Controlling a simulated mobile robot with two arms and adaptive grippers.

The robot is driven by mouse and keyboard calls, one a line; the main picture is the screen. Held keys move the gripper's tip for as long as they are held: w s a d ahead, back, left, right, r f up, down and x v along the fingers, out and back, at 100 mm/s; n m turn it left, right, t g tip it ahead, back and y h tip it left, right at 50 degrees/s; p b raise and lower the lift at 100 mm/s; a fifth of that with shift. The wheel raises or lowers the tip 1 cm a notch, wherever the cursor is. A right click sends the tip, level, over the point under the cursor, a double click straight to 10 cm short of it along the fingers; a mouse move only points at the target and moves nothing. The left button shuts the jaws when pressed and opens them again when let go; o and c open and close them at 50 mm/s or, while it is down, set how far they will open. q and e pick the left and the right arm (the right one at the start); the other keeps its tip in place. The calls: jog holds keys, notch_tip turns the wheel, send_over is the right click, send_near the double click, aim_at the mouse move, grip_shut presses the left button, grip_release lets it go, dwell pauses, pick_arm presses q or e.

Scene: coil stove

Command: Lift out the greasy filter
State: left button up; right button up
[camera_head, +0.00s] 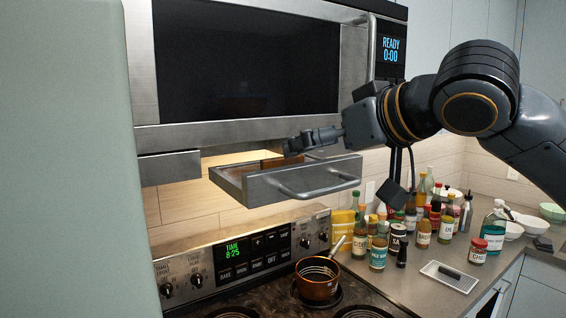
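A shallow metal drawer (310,180) with a bar handle is pulled out below the microwave. A brownish flat piece, which looks like the greasy filter (272,163), shows inside it near the back; most of it is hidden by the drawer front and my gripper. My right gripper (290,148) reaches in from the right, its fingers just above the drawer's rear part, close to the brown piece. Its fingertips are small and dark, so I cannot tell whether they are open or touch the filter. My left gripper is not in view.
The microwave (245,60) hangs directly above the drawer, leaving a narrow gap. Below is the stove with a copper-coloured pot (317,281). Several bottles and jars (415,220) crowd the counter at right, near a small white tray (449,276). A pale green panel (65,160) fills the left.

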jog(key=p+x, duration=0.1)
jog(key=x, duration=0.4)
jog(key=shift+w+a, duration=0.15)
jog(key=shift+w+a+p, duration=0.2)
jog(key=shift+w+p, duration=0.1)
jog(key=shift+p, duration=0.15)
jog(key=p+x, duration=0.2)
jog(key=x, duration=0.1)
jog(key=shift+f+p, duration=0.1)
jog(key=shift+p, duration=0.3)
jog(key=shift+w+a+f, duration=0.2)
jog(key=shift+w+f, duration=0.05)
jog(key=shift+w, duration=0.15)
jog(key=shift+s+d+r, duration=0.1)
jog(key=shift+s, duration=0.05)
jog(key=c, duration=1.1)
